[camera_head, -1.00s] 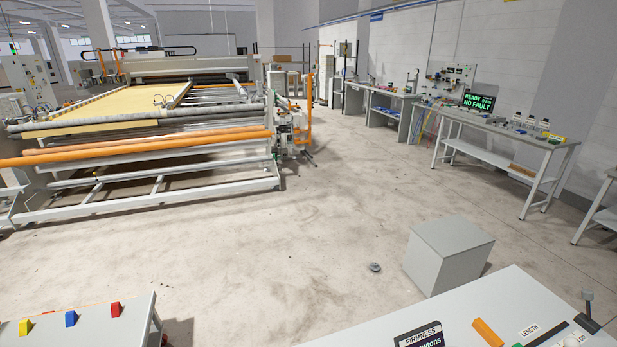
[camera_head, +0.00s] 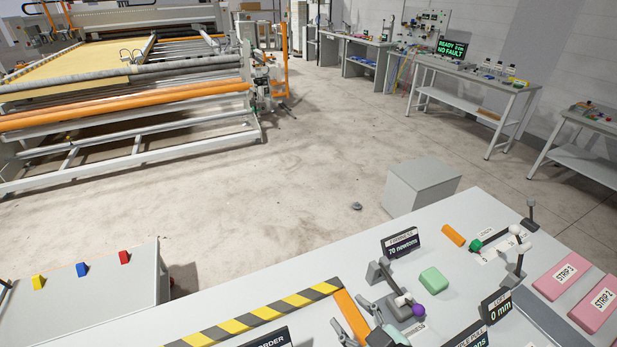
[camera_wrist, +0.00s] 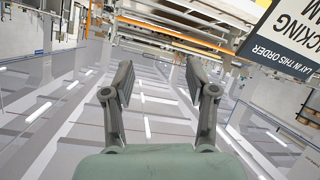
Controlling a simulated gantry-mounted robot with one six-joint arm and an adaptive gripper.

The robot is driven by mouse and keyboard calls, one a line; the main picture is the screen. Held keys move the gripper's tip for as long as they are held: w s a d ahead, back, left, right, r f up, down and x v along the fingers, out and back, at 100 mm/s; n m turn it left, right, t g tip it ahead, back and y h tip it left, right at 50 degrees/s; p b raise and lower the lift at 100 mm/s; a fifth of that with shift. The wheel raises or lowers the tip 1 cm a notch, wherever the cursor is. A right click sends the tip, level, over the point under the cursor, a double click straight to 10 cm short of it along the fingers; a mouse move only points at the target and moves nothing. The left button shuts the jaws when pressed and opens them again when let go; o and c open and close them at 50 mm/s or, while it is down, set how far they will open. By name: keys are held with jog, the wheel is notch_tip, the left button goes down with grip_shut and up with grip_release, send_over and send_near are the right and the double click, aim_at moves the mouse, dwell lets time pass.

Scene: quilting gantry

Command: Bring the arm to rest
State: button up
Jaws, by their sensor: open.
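My gripper (camera_wrist: 158,78) is open in the wrist view. Its two grey fingers stand apart with nothing between them, and its pale green body fills the bottom edge. The room appears upside down there, with ceiling lights below and the quilting machine above, so the gripper points outward across the room. In the head view my gripper (camera_head: 350,313) shows at the bottom, over the near bench (camera_head: 225,308); most of the rest of my arm is out of the picture.
The bench holds a green block (camera_head: 434,281), a purple ball (camera_head: 418,310), an orange piece (camera_head: 453,235), pink strips (camera_head: 561,275) and a firmness sign (camera_head: 401,242). A grey box (camera_head: 421,187) stands on the floor beyond. The quilting machine (camera_head: 130,115) is far left; open floor lies between.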

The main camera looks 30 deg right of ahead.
jog(key=w+a+r+m+t, duration=0.1)
jog(key=w+a+r, duration=0.35)
jog(key=a, duration=0.35)
jog(key=w+a+r+m+t+y, duration=0.1)
jog(key=w+a+r+t, duration=0.1)
jog(key=w+a+r, duration=0.5)
jog(key=w+a+r+m+t, duration=0.1)
jog(key=a+r, duration=0.3)
jog(key=a, duration=0.6)
jog(key=s+f+g, duration=0.4)
jog(key=s+f, duration=0.5)
jog(key=f, duration=0.1)
notch_tip(320, 180, up, 27)
jog(key=s+p, duration=0.1)
jog(key=p, duration=2.7)
jog(key=shift+d+f, duration=0.2)
jog(key=shift+d, duration=0.2)
jog(key=shift+f+g, duration=0.1)
jog(key=shift+g, duration=0.2)
